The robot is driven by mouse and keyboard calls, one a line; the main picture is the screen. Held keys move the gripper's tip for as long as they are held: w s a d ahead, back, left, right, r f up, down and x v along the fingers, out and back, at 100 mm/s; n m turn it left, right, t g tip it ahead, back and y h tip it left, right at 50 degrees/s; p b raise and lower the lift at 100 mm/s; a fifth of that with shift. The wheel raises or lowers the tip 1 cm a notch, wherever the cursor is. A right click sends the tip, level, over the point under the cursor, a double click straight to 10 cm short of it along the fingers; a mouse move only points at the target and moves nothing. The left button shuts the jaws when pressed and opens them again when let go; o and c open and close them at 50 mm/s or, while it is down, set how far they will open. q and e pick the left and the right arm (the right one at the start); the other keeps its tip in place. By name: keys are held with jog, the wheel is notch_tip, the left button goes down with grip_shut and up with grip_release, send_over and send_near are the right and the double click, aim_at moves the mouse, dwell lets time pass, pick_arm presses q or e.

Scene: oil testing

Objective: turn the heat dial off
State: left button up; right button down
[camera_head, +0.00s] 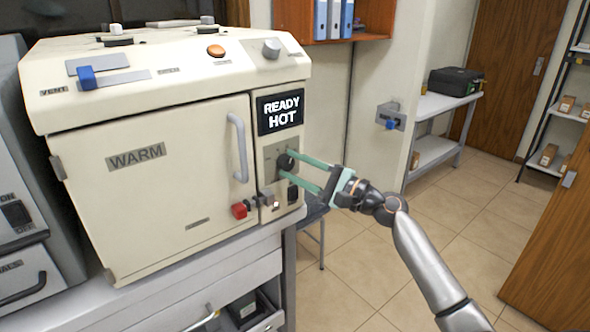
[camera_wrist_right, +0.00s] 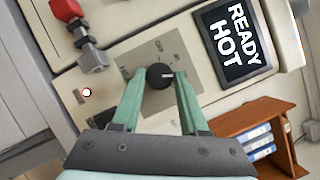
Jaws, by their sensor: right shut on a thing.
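The heat dial (camera_head: 285,162) is a round black knob on a grey plate on the front of the cream machine, below the display. My right gripper (camera_head: 288,163) reaches in from the right with its green fingers on either side of the dial, shut on it. In the right wrist view the dial (camera_wrist_right: 159,76) sits between the two fingertips (camera_wrist_right: 160,80), with a white mark on its face pointing right in that picture. The display (camera_head: 280,111) reads "READY HOT". My left gripper is not in view.
The cream machine has a closed door (camera_head: 165,175) marked "WARM" with a grey handle (camera_head: 238,147). A red-tipped lever (camera_head: 240,210) and a black switch (camera_head: 292,193) are close below the dial. Free floor (camera_head: 430,240) lies to the right.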

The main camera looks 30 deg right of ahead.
jog(key=n+g, duration=0.1)
jog(key=n, duration=0.2)
jog(key=shift+r, duration=0.15)
jog(key=shift+r+n+g+p, duration=0.15)
jog(key=shift+n+g+p, duration=0.4)
jog(key=shift+n, duration=0.35)
jog(key=shift+r+n+g+h+p, duration=0.15)
jog(key=shift+n+g+h+p, duration=0.2)
jog(key=shift+n+p, duration=0.7)
jog(key=shift+n, duration=0.55)
jog(key=n+p, duration=0.1)
jog(key=p, duration=0.1)
jog(key=n+h+p, duration=0.1)
jog(key=p, duration=0.1)
jog(key=n+g+h+p, duration=0.1)
jog(key=n+p, duration=0.1)
jog(key=shift+a+r, duration=0.15)
jog(key=shift+r, duration=0.1)
jog(key=shift+n+g+h+p, duration=0.3)
jog(key=shift+n+h+p, duration=0.4)
jog(key=shift+p, duration=0.25)
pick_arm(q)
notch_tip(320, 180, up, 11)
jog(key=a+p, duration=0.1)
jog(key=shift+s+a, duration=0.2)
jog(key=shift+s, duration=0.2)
pick_arm(e)
jog(key=shift+a+f+n+h, duration=0.1)
jog(key=shift+f+n+h, duration=0.05)
jog(key=shift+n+h, duration=0.25)
